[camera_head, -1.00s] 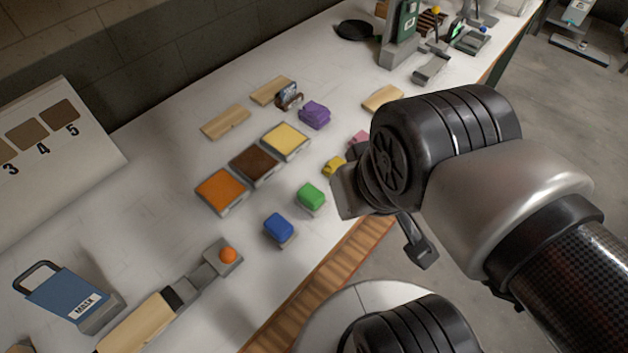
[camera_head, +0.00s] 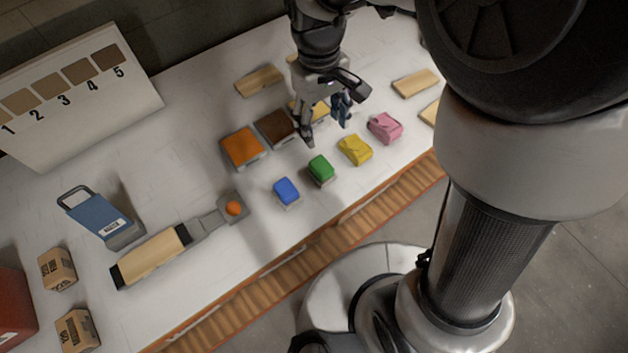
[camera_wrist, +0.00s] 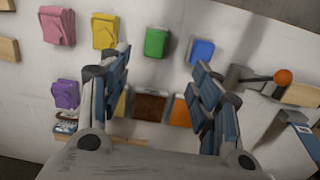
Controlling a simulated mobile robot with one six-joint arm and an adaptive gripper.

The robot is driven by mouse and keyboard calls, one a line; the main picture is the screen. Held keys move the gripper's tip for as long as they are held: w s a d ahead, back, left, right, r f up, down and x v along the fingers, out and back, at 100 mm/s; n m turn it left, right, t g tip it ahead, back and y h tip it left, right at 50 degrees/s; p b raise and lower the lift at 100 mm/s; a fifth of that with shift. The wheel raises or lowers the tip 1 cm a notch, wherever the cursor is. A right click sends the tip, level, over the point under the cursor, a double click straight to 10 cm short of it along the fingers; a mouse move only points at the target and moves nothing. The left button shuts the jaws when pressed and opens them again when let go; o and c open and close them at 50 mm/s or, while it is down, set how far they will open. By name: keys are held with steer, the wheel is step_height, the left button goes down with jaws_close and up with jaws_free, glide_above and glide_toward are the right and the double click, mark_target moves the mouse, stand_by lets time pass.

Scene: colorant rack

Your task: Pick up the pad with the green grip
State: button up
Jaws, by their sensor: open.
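The pad with the green grip (camera_head: 320,169) lies on the white table near its front edge, between the blue pad (camera_head: 287,191) and the yellow pad (camera_head: 355,150). In the wrist view the green pad (camera_wrist: 157,42) shows beyond the fingertips, roughly between them. My gripper (camera_head: 325,120) is open and empty, above the table just behind the row of pads. It also shows in the wrist view (camera_wrist: 158,65), with the two fingers well apart. The green pad is fully visible and nothing touches it.
A pink pad (camera_head: 385,127) lies right of the yellow one. Orange (camera_head: 243,148) and brown (camera_head: 275,128) trays lie behind the pads, near my fingers. A purple pad (camera_wrist: 66,94) shows in the wrist view. An orange-knobbed device (camera_head: 232,209) stands left of the blue pad.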

steer(key=f, duration=0.1)
steer(key=b, duration=0.3)
glide_above(322, 169)
steer(key=shift+n+g, duration=0.3)
step_height(322, 169, down, 12)
steer(key=shift+w+r, duration=0.1)
steer(key=shift+r, duration=0.1)
steer(key=shift+w+f, duration=0.1)
steer(key=shift+f, duration=0.5)
steer(key=f+b, duration=0.1)
steer(key=f, duration=0.2)
steer(key=f+b, duration=0.1)
steer(key=f, duration=0.1)
steer(key=shift+s+f+b, duration=0.2)
steer(key=shift+s+b, duration=0.05)
steer(key=shift+b, duration=0.1)
steer(key=shift+c, duration=0.3)
steer(key=c, duration=1.1)
